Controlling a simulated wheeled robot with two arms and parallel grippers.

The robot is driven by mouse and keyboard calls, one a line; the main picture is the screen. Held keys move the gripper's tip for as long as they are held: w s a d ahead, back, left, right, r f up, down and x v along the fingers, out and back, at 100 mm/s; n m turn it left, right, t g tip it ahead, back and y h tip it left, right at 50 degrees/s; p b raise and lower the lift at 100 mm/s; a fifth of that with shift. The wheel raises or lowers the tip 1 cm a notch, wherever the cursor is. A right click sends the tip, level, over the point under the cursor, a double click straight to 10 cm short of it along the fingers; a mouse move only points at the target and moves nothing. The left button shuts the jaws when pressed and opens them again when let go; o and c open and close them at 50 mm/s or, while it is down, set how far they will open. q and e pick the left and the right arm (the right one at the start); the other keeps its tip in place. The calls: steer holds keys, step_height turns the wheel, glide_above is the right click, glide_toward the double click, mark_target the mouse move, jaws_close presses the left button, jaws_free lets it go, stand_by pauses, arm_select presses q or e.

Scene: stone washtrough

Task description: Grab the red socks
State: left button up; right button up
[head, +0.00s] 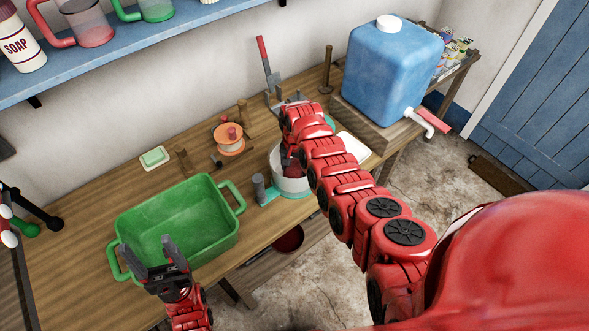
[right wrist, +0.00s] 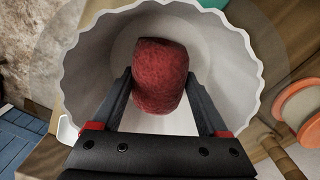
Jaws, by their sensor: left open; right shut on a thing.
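The red socks (right wrist: 159,75) show in the right wrist view as a rolled, dark red fuzzy bundle. My right gripper (right wrist: 160,95) is shut on them, one finger on each side. The bundle is over or inside a white round basin with a scalloped rim (right wrist: 250,60); its exact height cannot be told. In the head view the white basin (head: 288,184) is partly hidden behind my right arm, and a bit of dark red shows beside the arm there. My left gripper (head: 170,262) is open and empty at the near side of the green tub (head: 205,252).
A blue water container (head: 390,70) with a tap stands at the back right. An orange spool (head: 229,140), a soap dish (head: 154,158) and a grey cylinder (head: 259,188) are on the wooden table (head: 75,225). A blue shelf (head: 130,47) hangs above.

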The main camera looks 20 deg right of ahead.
steer(key=shift+c, duration=0.8)
steer(key=shift+r, duration=0.1)
